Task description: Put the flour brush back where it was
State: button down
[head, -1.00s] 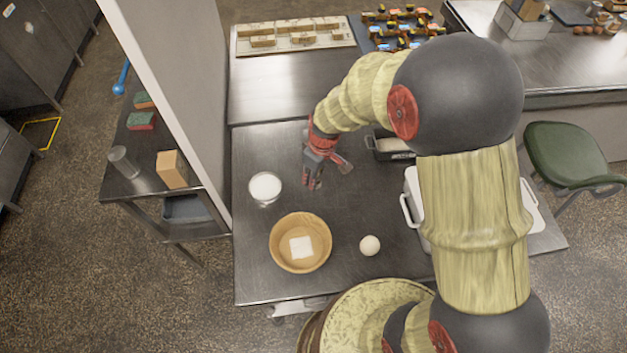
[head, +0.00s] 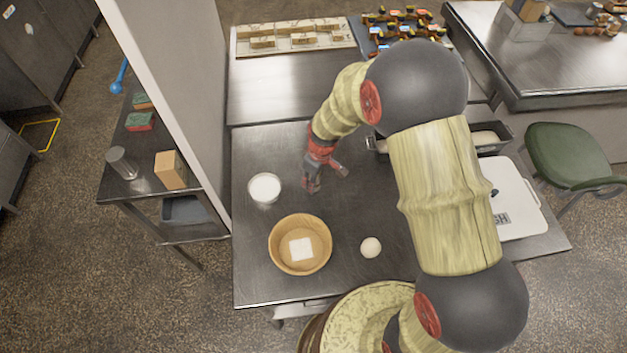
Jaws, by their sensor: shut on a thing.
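My gripper (head: 311,187), red and dark grey, points down low over the steel table (head: 340,275), right of a white-filled cup and behind a wooden bowl. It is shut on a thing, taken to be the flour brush. The brush itself cannot be made out, being small and hidden by the fingers. I cannot tell whether it touches the tabletop. No other brush shows on the table.
The cup (head: 265,188), wooden bowl (head: 280,262) with a white square inside, and dough ball (head: 371,247) stand near the gripper. A white lidded bin (head: 520,205) and dark tin (head: 505,133) are at right. A pale partition (head: 185,90) rises at left.

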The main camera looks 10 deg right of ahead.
jog(key=c, duration=1.5)
grip_release()
jog(key=shift+f, duration=0.1)
jog(key=shift+o, duration=0.2)
jog(key=r, duration=0.4)
jog(key=d+r+p, duration=0.1)
jog(key=r, duration=0.3)
jog(key=s+r+p, duration=0.1)
jog(key=r, duration=0.4)
jog(key=shift+d, duration=0.2)
jog(key=s+d+r+m+t, duration=0.1)
jog(key=s+d+r+m, duration=0.15)
jog(key=r, duration=0.65)
jog(key=s+d+r+m+t, duration=0.1)
jog(key=s+d+r+m, duration=0.2)
jog(key=s+r, duration=0.4)
jog(key=s+d+r+m+t+h, duration=0.1)
jog(key=s+d+r+m+t, duration=0.1)
jog(key=s+r, duration=0.6)
jog(key=s+d+m, duration=0.1)
jog(key=s+d, duration=0.1)
jog(key=s, duration=0.3)
jog(key=shift+s+t, duration=0.15)
jog(key=shift+t, duration=0.15)
jog(key=shift+f, duration=0.1)
